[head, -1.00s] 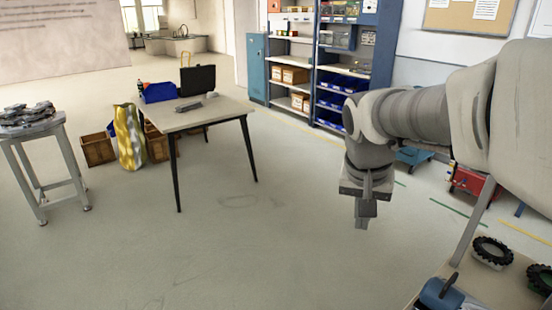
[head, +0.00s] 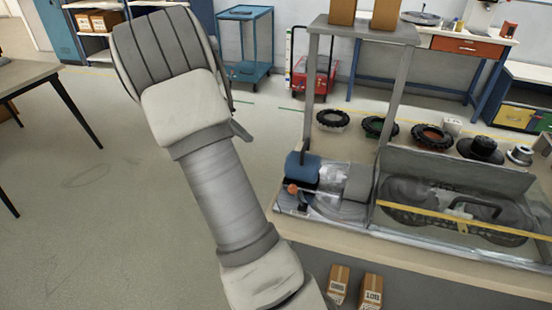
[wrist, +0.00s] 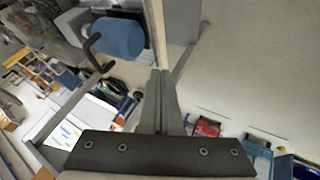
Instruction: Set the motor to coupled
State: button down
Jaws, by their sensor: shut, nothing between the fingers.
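The blue cylindrical motor (head: 303,167) sits at the left end of the bench (head: 335,238) in the head view. An orange-red knob (head: 292,188) shows at its front, and a grey cylinder (head: 358,183) lies to its right. In the wrist view the blue motor (wrist: 120,38) is at the upper left, with a dark bent handle (wrist: 95,50) beside it. My gripper (wrist: 160,73) is shut and empty, apart from the motor and handle in that picture. In the head view my arm shows, but the gripper does not. I cannot tell whether the motor is coupled.
A grey post frame (head: 312,90) rises beside the motor. A clear-fronted track housing (head: 450,215) with a yellow strip fills the bench's right side. Several wheels (head: 432,137) lie behind it. Two small boxes (head: 339,284) stand below the bench front. The floor (head: 100,190) at left is open.

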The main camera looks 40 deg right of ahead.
aim_at(289, 159)
jog(key=s+d+f+b, duration=0.1)
jog(key=s+d+f, duration=0.5)
jog(key=d+f, duration=0.1)
jog(key=shift+d+f, duration=0.15)
jog(key=shift+f, duration=0.3)
dwell(0.4)
jog(key=shift+s+d+f+b, duration=0.1)
jog(key=shift+s+d+b, duration=0.2)
jog(key=shift+s+b, duration=0.3)
jog(key=shift+s+d+b, duration=0.3)
jog(key=shift+s+b, duration=0.1)
jog(key=shift+s, duration=0.25)
jog(key=shift+s+d, duration=0.1)
jog(key=shift+s, duration=0.1)
